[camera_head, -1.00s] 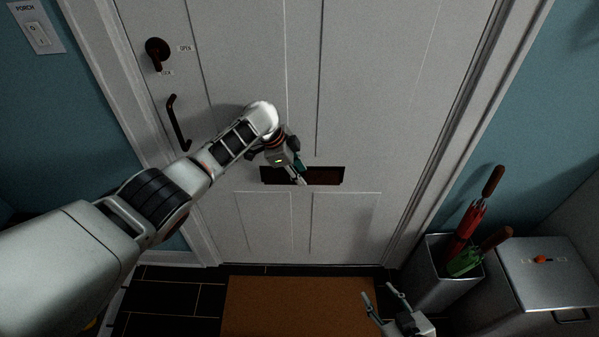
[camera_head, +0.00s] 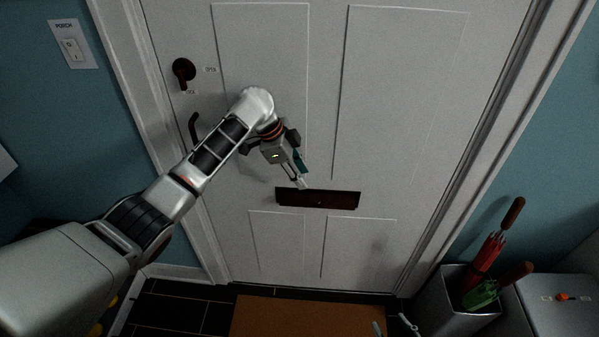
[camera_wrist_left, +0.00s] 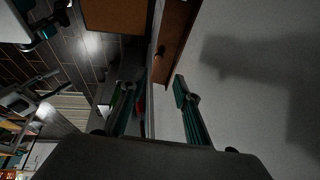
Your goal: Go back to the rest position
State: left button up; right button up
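My left gripper (camera_head: 301,182) is in front of the white door, just above the left end of the dark red mail slot (camera_head: 325,199). Its two teal-lined fingers are apart with nothing between them in the left wrist view (camera_wrist_left: 157,92). The slot shows there as a brown strip (camera_wrist_left: 174,42) beyond the fingers. My right gripper (camera_head: 393,326) is at the bottom edge of the head view, over the mat. Only its fingertips show there, spread apart, with nothing seen between them.
The door (camera_head: 330,120) has a dark lever handle (camera_head: 194,128) and a round knob (camera_head: 184,70), near my left arm. A bin (camera_head: 448,305) with red and green umbrellas stands at right, beside a grey lidded box (camera_head: 560,312). An orange-brown mat (camera_head: 300,316) lies below.

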pick_arm(q)
jog(key=shift+a+r, duration=0.2)
jog(key=shift+r, duration=0.15)
jog(key=s+a+f+n+t, duration=0.15)
jog(key=s+f+n, duration=0.25)
jog(key=s+f, duration=0.5)
jog(key=s+a+f+n+t, duration=0.1)
jog(key=s+f+n+t, duration=0.3)
jog(key=f, duration=0.8)
jog(key=s+a+n+t+y, duration=0.1)
jog(key=s+a+n+t, duration=0.1)
jog(key=s+a, duration=0.4)
jog(key=s+a+n+t, duration=0.1)
jog(key=s+a+n, duration=0.3)
jog(key=s, duration=0.9)
jog(key=shift+s+a+r+t+y, duration=0.3)
jog(key=shift+a+r+t+y, duration=0.1)
jog(key=shift+a, duration=0.7)
jog(key=shift+f, duration=0.1)
jog(key=shift+c, duration=0.2)
